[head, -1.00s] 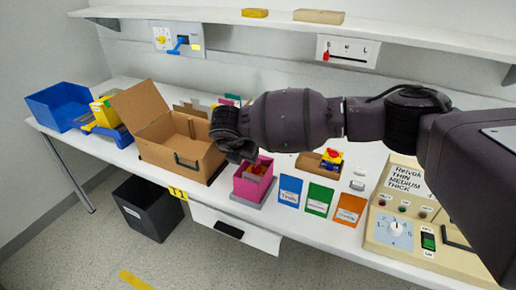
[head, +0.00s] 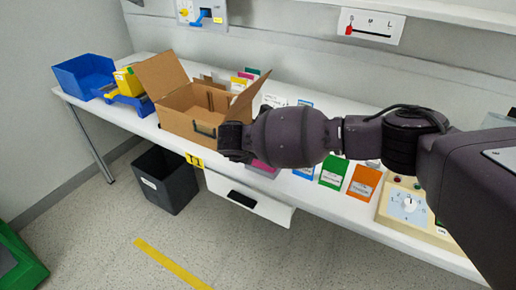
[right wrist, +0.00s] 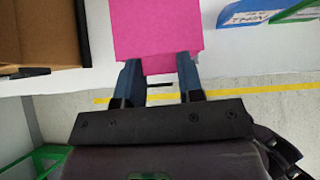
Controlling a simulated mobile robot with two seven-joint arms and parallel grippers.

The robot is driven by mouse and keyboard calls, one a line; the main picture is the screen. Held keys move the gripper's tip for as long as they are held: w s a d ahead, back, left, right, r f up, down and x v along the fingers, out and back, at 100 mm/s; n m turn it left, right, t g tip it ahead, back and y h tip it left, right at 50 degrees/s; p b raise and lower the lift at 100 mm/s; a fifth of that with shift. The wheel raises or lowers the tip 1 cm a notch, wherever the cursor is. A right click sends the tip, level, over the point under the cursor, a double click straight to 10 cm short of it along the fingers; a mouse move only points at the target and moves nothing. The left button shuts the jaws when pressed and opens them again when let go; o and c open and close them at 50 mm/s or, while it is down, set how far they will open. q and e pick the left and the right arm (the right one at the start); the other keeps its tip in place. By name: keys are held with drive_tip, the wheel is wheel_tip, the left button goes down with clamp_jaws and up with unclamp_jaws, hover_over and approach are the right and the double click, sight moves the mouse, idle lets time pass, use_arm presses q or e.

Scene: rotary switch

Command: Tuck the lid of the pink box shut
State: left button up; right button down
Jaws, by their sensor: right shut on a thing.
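The pink box (head: 263,168) is almost wholly hidden behind my right arm in the head view; only a pink sliver shows at the table's front edge. In the right wrist view a flat pink panel of the box (right wrist: 158,32) fills the top middle. My right gripper (right wrist: 160,72) has one finger at each side of the panel's lower end and is shut on it. Whether this panel is the lid or a wall, I cannot tell. In the head view the right gripper's fingertips are hidden. My left gripper is not in view.
An open cardboard box (head: 190,105) stands left of my right arm. Blue, green (head: 334,172) and orange (head: 364,182) pouches lie right of the pink box. A control panel (head: 405,208) sits farther right. A black bin (head: 165,182) stands on the floor.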

drive_tip(key=shift+f, duration=0.1)
drive_tip(key=c, duration=0.7)
unclamp_jaws()
drive_tip(key=p+v, duration=0.1)
drive_tip(key=v, duration=0.9)
drive_tip(key=shift+s+a+r+p, duration=0.1)
drive_tip(key=shift+s+r+p, duration=0.15)
drive_tip(key=shift+r+p, duration=0.1)
